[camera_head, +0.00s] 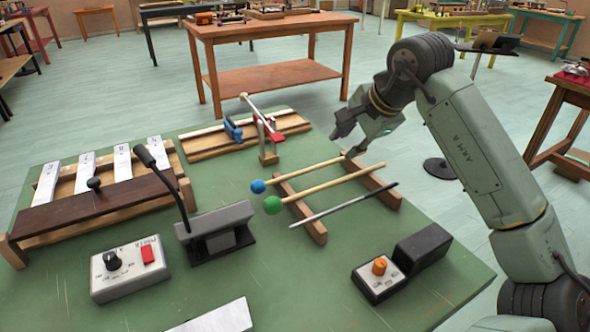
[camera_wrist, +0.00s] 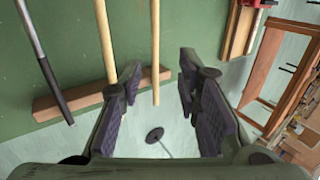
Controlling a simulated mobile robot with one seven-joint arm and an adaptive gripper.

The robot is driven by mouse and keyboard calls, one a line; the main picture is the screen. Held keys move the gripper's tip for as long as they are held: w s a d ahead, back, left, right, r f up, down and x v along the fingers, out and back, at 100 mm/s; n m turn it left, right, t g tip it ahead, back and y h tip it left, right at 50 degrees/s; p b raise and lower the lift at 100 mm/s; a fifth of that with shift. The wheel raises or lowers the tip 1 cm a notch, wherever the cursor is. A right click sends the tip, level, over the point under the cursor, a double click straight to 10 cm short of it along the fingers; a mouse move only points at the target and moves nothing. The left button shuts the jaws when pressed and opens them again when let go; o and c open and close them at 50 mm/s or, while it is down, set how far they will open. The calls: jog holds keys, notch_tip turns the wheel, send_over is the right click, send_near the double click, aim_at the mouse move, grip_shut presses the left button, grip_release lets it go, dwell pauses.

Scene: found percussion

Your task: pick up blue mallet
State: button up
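The blue mallet has a round blue head (camera_head: 257,186) and a pale wooden stick that lies across two wooden rails on the green table. In the wrist view, its bare stick (camera_wrist: 155,45) comes down between the open fingers, touching neither. My gripper (camera_head: 347,138) is above the handle end of this stick, at the rack's far rail; it also shows in the wrist view (camera_wrist: 160,85), open and empty. The blue head is out of the wrist view.
Beside it on the rails (camera_head: 300,212) lie a green-headed mallet (camera_head: 272,205) and a thin metal rod (camera_head: 343,205). A wooden stand with red and blue clamps (camera_head: 266,140) is behind left. A microphone (camera_head: 215,222) and control boxes (camera_head: 130,268) stand nearer.

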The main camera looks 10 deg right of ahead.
aim_at(332, 162)
jog(key=x, duration=0.3)
jog(key=p+x, duration=0.1)
jog(key=x, duration=0.3)
jog(key=shift+s+a+f, duration=0.15)
jog(key=shift+s+f, duration=0.15)
jog(key=shift+f, duration=0.1)
jog(key=shift+c, duration=0.2)
grip_shut()
